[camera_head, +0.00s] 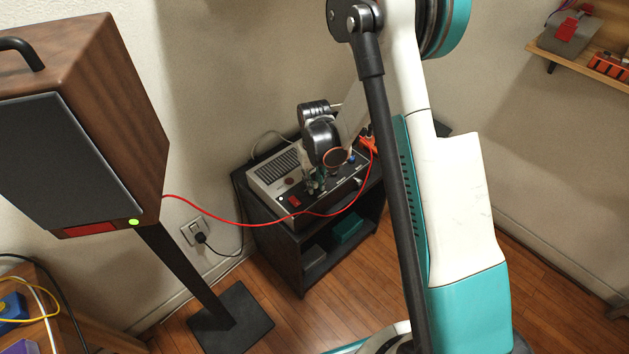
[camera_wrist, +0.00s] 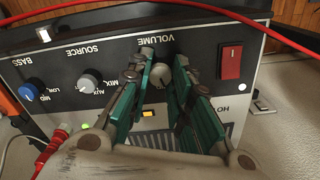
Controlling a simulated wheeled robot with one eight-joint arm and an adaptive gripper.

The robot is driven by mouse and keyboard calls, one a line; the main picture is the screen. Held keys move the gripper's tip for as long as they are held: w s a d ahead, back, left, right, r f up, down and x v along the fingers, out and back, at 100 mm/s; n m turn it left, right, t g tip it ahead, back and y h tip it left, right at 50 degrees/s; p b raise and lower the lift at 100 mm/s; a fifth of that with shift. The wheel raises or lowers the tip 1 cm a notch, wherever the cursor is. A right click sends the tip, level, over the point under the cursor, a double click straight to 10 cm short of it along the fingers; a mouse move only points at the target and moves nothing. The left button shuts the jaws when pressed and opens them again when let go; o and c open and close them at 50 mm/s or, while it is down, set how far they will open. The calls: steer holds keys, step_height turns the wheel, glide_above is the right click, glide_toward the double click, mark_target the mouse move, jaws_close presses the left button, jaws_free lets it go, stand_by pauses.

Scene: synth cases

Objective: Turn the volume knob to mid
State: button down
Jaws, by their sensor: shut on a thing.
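The amplifier (camera_head: 263,178) stands on a small dark cabinet, its dark control panel facing the room. The panel (camera_wrist: 110,57) appears upside down in the wrist view. The round grey volume knob (camera_wrist: 161,75) sits by the VOLUME label. My gripper (camera_wrist: 163,68) has its teal-padded fingers on either side of this knob and is shut on it. In the head view my gripper (camera_head: 314,184) reaches down to the front panel, and the knob is hidden there. I cannot read the knob's setting for certain.
A red rocker switch (camera_wrist: 230,61) is close beside the fingers. The source knob (camera_wrist: 90,82) and blue bass knob (camera_wrist: 29,92) are on the other side. A red cable (camera_head: 240,222) runs across the amplifier's front from the speaker (camera_head: 140,125).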

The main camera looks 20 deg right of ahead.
mark_target(315, 184)
steer(key=shift+m, duration=1.5)
steer(key=c, duration=1.4)
jaws_free()
step_height(315, 184, up, 12)
